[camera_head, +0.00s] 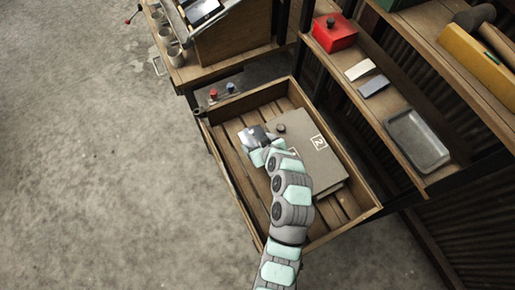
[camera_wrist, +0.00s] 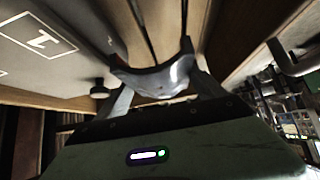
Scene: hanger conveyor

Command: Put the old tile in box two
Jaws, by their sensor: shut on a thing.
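Box two is a flat grey-brown box (camera_head: 318,166) with a white-framed "2" on top. It lies in the slatted wooden drawer, and its top looks closed. A dark round knob (camera_head: 281,128) stands at its far left corner; a knob also shows in the wrist view (camera_wrist: 98,88). My gripper (camera_head: 256,141) is shut on a dark glossy piece (camera_wrist: 157,80) that looks like the old tile. In the head view the piece (camera_head: 252,135) is over the drawer, just left of the box. My arm hides part of the box's left side.
The wooden drawer (camera_head: 219,160) has raised walls, with bare slats left of the box. A shelf at right holds a red box (camera_head: 334,33), a white tile (camera_head: 360,69), a grey tile (camera_head: 373,86) and a metal tray (camera_head: 416,140). A bench with several cups stands at upper left.

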